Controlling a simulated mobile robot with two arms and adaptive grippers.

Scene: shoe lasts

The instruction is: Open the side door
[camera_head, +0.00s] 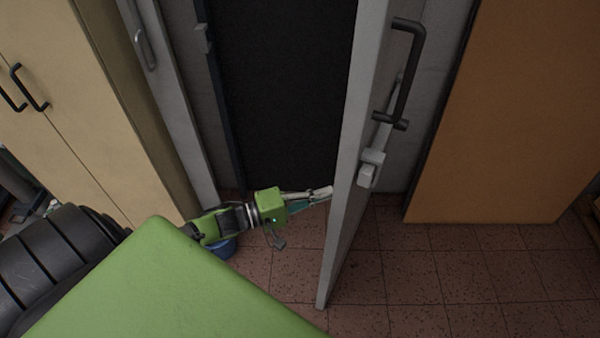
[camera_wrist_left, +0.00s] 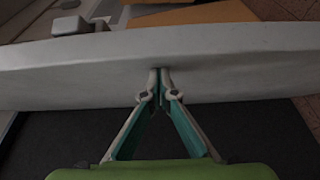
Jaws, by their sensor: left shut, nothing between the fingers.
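The side door (camera_head: 350,150) is a light grey panel standing well ajar, seen nearly edge-on in the head view, with its dark handle (camera_head: 405,75) on the right-hand face. A grey latch block (camera_head: 371,168) sits below the handle. My left gripper (camera_head: 328,192) is shut and empty, its tips at the left-hand face of the door, near the edge. In the left wrist view the closed fingertips (camera_wrist_left: 160,75) meet the pale door panel (camera_wrist_left: 230,62), touching or almost touching it. My right gripper is not in view.
The dark doorway (camera_head: 280,90) lies open left of the door. A beige cabinet (camera_head: 75,110) stands at the left, an orange-brown panel (camera_head: 510,120) at the right. The tiled floor (camera_head: 440,280) right of the door is clear. A blue round object (camera_head: 222,248) is partly hidden below my left arm.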

